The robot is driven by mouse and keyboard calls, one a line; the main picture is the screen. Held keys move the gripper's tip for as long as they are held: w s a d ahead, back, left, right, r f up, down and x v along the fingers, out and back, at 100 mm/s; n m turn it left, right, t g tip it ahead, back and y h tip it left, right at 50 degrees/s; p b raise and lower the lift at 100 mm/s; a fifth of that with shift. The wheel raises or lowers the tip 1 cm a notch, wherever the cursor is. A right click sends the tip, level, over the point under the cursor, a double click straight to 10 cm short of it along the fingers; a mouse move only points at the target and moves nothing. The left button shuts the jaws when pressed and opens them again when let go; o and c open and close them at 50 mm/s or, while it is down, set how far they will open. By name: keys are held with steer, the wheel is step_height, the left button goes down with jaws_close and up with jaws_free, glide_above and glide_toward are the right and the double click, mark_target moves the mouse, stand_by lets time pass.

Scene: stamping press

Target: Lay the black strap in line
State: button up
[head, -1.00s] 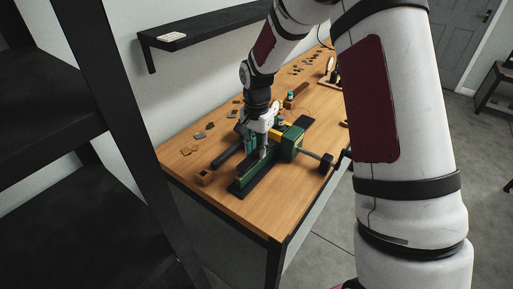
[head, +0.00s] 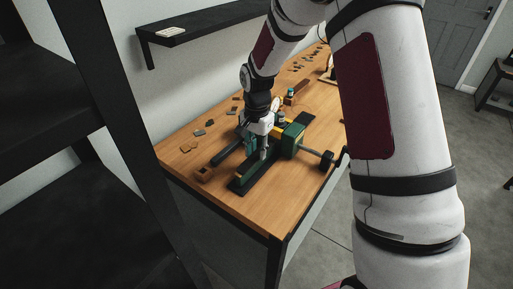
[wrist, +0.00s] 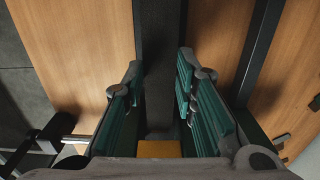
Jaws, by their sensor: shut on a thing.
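My gripper (wrist: 160,112) points down at the green press (head: 293,137) on the wooden bench. In the head view, my gripper (head: 262,152) is over the press's long black base (head: 240,188). In the wrist view, its teal-padded fingers stand either side of a dark strip. I take the part between the pads to be the black strap (wrist: 158,105), but it merges with the dark base behind it. The jaws are closed on it. A yellow part (wrist: 158,148) shows below it, between the fingers. The strap's ends and exact angle cannot be made out.
A black bar (head: 230,155) lies left of the base, with a brown block (head: 204,174) near its end. The press lever with its black weight (head: 327,160) sticks out to the right. Several small pieces (head: 200,133) lie along the back. A dark shelf (head: 200,32) hangs above.

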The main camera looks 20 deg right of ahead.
steer(key=shift+f, duration=0.25)
steer(key=o, duration=1)
steer(key=shift+c, duration=0.5)
steer(key=shift+r, duration=0.1)
steer(key=shift+r+p, duration=0.75)
steer(key=shift+r, duration=2.7)
steer(key=shift+r, duration=0.1)
